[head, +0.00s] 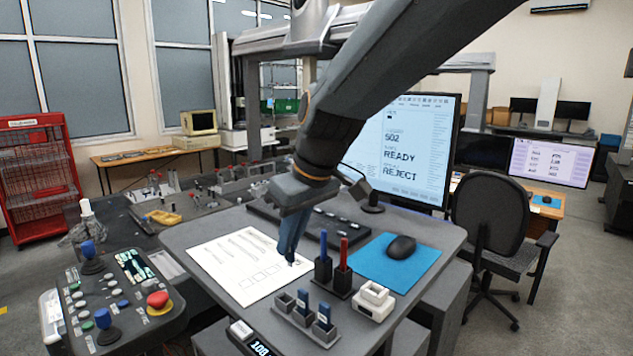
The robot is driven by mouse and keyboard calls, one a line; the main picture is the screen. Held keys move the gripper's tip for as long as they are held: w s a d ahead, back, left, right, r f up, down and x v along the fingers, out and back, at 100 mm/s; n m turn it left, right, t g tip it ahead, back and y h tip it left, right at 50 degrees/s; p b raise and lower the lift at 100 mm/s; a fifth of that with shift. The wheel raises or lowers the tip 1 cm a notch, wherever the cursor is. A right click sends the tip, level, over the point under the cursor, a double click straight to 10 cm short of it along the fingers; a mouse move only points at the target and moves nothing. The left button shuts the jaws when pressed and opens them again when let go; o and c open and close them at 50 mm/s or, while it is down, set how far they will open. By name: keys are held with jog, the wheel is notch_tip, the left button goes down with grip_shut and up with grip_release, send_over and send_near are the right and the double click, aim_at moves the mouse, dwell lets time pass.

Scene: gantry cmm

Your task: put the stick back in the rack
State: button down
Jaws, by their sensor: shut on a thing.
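My gripper (291,250) points down over the printed sheet on the desk, left of the pen stand. It is shut on a small dark thing at its fingertips, which I take to be the stick (291,262). The fingers hide most of it. The rack (303,330) is a small grey block with several slots near the desk's front edge, below and right of my gripper. The left front slot (285,301) looks empty.
A dark stand holds a blue pen (323,245) and a red pen (343,254) close to the right of my gripper. A white block (374,298) sits right of the rack. A mouse (401,247) lies on a blue mat. The monitor (410,150) stands behind.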

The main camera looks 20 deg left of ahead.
aim_at(280, 294)
jog(key=shift+s+a+f+b, duration=0.15)
jog(key=shift+s+f+b, duration=0.15)
jog(key=shift+f, duration=0.7)
jog(key=shift+s+a+f+b, duration=0.1)
jog(key=shift+s+f+b, duration=0.2)
jog(key=shift+f, duration=0.65)
jog(key=shift+s+a+f+b, duration=0.15)
jog(key=shift+f+b, duration=0.25)
jog(key=shift+f, duration=0.6)
jog(key=shift+f+b, duration=0.95)
jog(key=shift+f, duration=0.5)
jog(key=c, duration=1.8)
grip_release()
